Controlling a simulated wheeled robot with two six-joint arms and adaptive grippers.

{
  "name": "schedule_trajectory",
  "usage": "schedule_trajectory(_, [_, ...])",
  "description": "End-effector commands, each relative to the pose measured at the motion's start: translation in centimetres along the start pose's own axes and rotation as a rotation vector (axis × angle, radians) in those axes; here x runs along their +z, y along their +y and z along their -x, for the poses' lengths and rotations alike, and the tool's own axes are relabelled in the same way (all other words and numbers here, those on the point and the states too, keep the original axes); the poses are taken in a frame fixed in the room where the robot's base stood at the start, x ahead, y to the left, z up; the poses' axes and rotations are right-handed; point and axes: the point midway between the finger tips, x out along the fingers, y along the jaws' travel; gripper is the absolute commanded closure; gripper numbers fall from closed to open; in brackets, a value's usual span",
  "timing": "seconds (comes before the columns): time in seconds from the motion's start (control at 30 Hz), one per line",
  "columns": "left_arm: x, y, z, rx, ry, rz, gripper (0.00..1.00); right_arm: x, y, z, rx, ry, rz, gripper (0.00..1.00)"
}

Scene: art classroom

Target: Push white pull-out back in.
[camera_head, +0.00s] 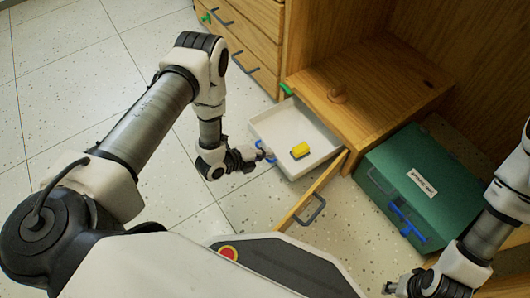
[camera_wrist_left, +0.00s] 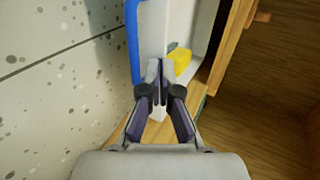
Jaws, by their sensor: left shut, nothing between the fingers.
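The white pull-out (camera_head: 262,124) is a shallow tray sticking out of the wooden cabinet (camera_head: 375,80). A yellow block (camera_head: 301,150) lies in it. Its blue handle (camera_head: 268,154) is on the front face, partly hidden by my left gripper. My left gripper (camera_head: 262,153) is shut and empty at that front. In the left wrist view my fingertips (camera_wrist_left: 155,72) are at the white front wall (camera_wrist_left: 152,30), beside the blue handle (camera_wrist_left: 134,45); whether they touch is unclear. My right gripper (camera_head: 390,287) is low at the right, small and partly cut off; its jaws are unclear.
An open wooden door (camera_head: 311,192) with a grey handle stands just below the pull-out. A green labelled box (camera_head: 408,190) with a blue handle lies to the right. Wooden drawers (camera_head: 245,35) are at the top. Tiled floor to the left is clear.

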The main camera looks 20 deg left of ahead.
Motion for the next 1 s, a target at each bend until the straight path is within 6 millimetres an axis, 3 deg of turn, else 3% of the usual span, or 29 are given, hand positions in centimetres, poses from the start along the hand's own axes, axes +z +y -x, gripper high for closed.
schedule_trajectory(0.27, [-0.1, -1.8, -3.0, -0.004, 0.002, -0.005, 1.00, 0.0, 0.0, -0.1, 0.000, 0.000, 0.000, 0.60])
schedule_trajectory(0.8, [-0.1, -7.5, -13.3, -0.003, 0.001, -0.003, 1.00, -0.1, 0.1, -2.3, 0.001, 0.003, -0.004, 0.60])
schedule_trajectory(1.0, [0.0, -8.8, -15.3, -0.002, 0.000, -0.001, 1.00, -0.3, 0.1, -3.0, 0.001, 0.010, -0.001, 0.60])
